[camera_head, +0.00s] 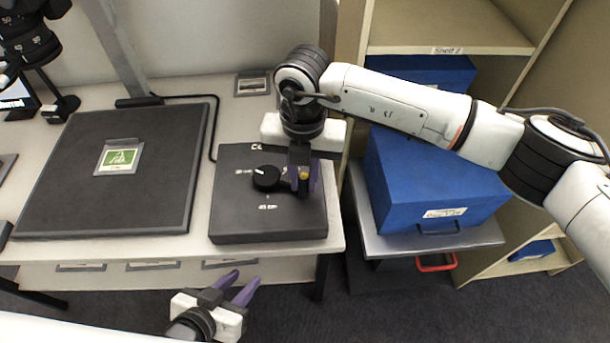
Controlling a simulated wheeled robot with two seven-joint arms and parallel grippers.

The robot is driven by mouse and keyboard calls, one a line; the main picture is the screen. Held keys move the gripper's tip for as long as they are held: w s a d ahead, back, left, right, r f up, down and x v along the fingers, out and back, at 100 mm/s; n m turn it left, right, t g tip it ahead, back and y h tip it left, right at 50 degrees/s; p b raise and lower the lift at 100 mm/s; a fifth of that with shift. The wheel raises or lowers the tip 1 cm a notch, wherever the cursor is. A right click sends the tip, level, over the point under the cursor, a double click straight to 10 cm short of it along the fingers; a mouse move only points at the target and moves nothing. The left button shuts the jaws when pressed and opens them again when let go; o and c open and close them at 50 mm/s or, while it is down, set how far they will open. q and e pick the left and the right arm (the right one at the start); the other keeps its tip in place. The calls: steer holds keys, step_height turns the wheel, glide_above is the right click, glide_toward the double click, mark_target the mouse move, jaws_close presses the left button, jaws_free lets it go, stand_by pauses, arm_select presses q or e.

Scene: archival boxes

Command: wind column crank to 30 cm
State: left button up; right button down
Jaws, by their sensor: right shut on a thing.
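A dark box (235,220) with white markings stands at the right end of the table. On its top is a round black crank hub (266,178) with a white pointer line; its markings are too small to read. The fingers hide most of the handle. A pale upright column (118,45) rises behind the table. My left gripper (238,284) is open and empty, in front of the table edge.
A dark flat board (60,190) with a green card (119,158) lies left of the box. A black cable runs between them. A camera-like device (30,40) hangs at top left. A blue archival box (400,190) sits on a grey surface to the right, beside shelves (445,25).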

steer(key=c, duration=1.6)
jaws_free()
steer(key=shift+c, duration=0.2)
step_height(320, 180, up, 10)
steer(key=shift+r+p, duration=0.2)
steer(key=shift+p, duration=0.1)
steer(key=shift+s, duration=0.1)
